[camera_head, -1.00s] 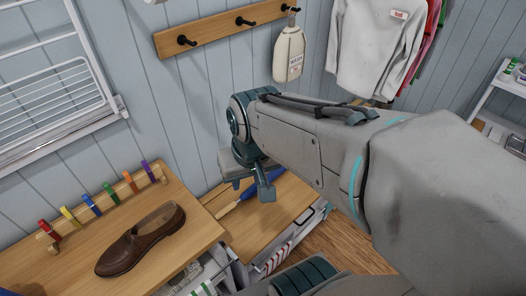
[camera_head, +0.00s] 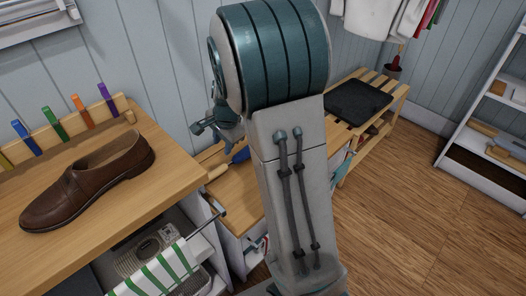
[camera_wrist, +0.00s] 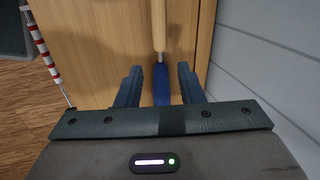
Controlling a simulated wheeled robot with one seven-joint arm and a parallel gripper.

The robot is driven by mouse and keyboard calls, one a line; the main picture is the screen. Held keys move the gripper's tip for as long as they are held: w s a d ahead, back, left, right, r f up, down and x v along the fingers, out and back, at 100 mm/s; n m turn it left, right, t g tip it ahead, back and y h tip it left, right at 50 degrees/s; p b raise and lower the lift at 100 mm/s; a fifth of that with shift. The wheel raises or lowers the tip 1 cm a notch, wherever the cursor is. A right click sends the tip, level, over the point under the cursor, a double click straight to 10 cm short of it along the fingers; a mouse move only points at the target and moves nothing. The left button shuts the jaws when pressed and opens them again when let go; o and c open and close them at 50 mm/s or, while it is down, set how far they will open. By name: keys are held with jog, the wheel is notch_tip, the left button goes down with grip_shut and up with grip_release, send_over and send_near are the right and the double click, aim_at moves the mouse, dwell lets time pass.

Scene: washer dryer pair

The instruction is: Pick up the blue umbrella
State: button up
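The blue umbrella lies on a low wooden surface (camera_head: 232,203). In the head view its blue part (camera_head: 240,156) and pale wooden handle (camera_head: 217,172) show, and my arm hides the rest. In the wrist view the handle (camera_wrist: 159,25) points away from me, and the blue part (camera_wrist: 161,85) runs between my two fingers and under the gripper's body. My gripper (camera_wrist: 160,84) is open, with one finger on each side of the umbrella in the picture. In the head view my gripper (camera_head: 212,124) appears above the umbrella, partly hidden by my arm. I see no contact.
A taller wooden counter (camera_head: 150,192) with a brown shoe (camera_head: 90,182) and coloured pegs stands at left. A grey wall is close beside the gripper. A red-and-white striped rod (camera_wrist: 45,55) shows in the wrist view. A slatted bench (camera_head: 393,87) with a black tray (camera_head: 357,101) stands behind.

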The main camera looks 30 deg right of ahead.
jog(key=b, duration=0.4)
send_over(221, 167)
jog(key=s, duration=0.1)
jog(key=shift+m, duration=0.3)
notch_tip(221, 167, down, 10)
jog(key=shift+s+d+f, duration=0.15)
jog(key=b+x, duration=0.1)
jog(key=x, duration=0.1)
jog(key=b+x, duration=0.2)
jog(key=x, duration=0.1)
jog(key=shift+s+d+f, duration=0.1)
jog(key=shift+f, duration=0.05)
jog(key=c, duration=0.7)
